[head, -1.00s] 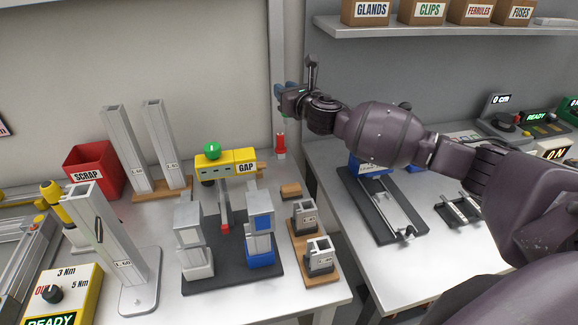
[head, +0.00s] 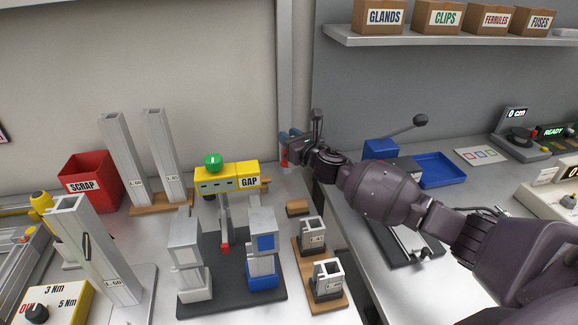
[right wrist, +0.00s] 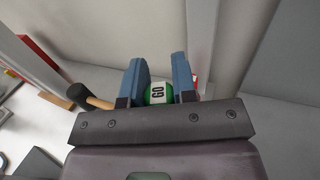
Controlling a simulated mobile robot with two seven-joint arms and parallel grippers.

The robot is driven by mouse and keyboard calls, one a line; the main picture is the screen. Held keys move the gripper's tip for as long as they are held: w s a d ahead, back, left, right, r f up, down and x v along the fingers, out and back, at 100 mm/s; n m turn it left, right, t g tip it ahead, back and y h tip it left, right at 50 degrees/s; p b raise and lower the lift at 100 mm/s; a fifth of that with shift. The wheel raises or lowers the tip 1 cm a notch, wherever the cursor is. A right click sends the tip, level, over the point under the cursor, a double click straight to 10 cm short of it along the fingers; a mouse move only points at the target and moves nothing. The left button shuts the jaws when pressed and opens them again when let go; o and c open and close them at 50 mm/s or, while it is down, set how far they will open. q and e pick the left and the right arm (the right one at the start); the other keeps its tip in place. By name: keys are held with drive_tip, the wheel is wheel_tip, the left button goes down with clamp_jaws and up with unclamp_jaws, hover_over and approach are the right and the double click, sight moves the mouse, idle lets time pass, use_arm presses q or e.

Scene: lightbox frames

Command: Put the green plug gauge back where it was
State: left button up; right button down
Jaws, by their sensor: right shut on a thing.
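The green plug gauge (right wrist: 158,93), with a white band marked GO, sits between the blue fingers of my right gripper (right wrist: 159,82) in the right wrist view. The fingers are shut on it. In the head view the right gripper (head: 288,142) is near the back wall, by the gap between the two benches. The gauge cannot be made out there behind the fingers. A red piece (head: 284,158) shows just by the fingertips; I cannot tell whether it touches them. My left gripper is out of view.
A yellow GAP unit (head: 228,177) with a green dome stands left of the gripper. A mallet (right wrist: 80,95) lies behind it. A blue tray (head: 440,169) is on the right bench.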

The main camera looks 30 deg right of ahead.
wheel_tip(320, 180, down, 3)
drive_tip(key=shift+f+b, duration=0.2)
drive_tip(key=shift+b, duration=0.15)
drive_tip(key=shift+f, duration=0.55)
wheel_tip(320, 180, down, 4)
drive_tip(key=shift+b, duration=0.85)
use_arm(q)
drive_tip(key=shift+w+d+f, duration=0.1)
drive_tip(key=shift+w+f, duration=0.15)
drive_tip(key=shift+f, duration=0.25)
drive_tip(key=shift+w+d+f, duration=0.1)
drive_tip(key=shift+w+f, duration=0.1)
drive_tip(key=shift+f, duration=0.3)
use_arm(e)
drive_tip(key=shift+r, duration=0.15)
drive_tip(key=shift+f, duration=0.25)
drive_tip(key=c, duration=0.9)
unclamp_jaws()
drive_tip(key=shift+r, duration=0.1)
